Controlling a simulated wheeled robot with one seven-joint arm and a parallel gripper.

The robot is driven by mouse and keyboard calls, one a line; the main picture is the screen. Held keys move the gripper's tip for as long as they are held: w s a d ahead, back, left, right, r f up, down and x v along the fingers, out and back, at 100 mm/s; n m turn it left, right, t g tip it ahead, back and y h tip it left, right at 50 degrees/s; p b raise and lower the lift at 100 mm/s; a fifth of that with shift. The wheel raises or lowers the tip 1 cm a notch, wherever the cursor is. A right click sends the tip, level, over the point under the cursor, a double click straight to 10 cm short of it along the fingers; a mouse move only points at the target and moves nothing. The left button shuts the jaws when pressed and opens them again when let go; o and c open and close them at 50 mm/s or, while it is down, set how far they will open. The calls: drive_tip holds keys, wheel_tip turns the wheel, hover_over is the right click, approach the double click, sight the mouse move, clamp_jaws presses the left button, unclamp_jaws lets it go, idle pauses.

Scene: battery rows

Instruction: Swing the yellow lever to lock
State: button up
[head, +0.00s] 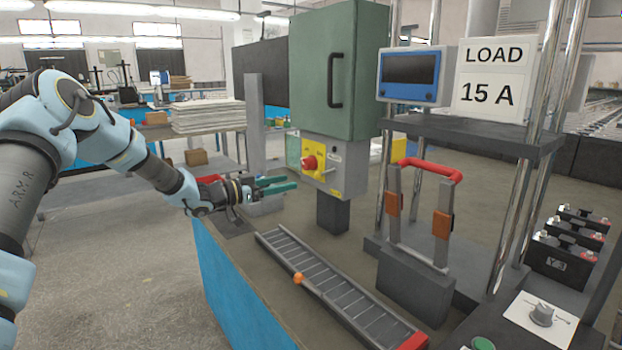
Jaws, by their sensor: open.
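My gripper (284,184) has teal fingers, is open and empty, and is at the left of the bench, in front of and left of the grey switch box. An orange ball knob (298,279) sits at the near edge of a long grey slatted rack (345,290); any lever arm under it is too small to make out. The gripper is apart from it, above and behind. A yellow plate (321,157) with a red rotary knob (310,163) is on the grey box (335,185) under the green cabinet. No plainly yellow lever arm can be made out.
A green cabinet (315,75) stands behind the rack. A red-handled frame (428,168) with orange clamps stands right of it. Several black batteries (562,262), a dial plate (528,318) and a LOAD 15 A sign (492,80) are at the right. The space above the rack is clear.

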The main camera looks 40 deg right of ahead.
sight(325, 173)
drive_tip(key=s+d+p, duration=0.1)
drive_tip(key=d+p, duration=0.1)
drive_tip(key=d, duration=0.7)
drive_tip(key=shift+s, duration=0.2)
clamp_jaws()
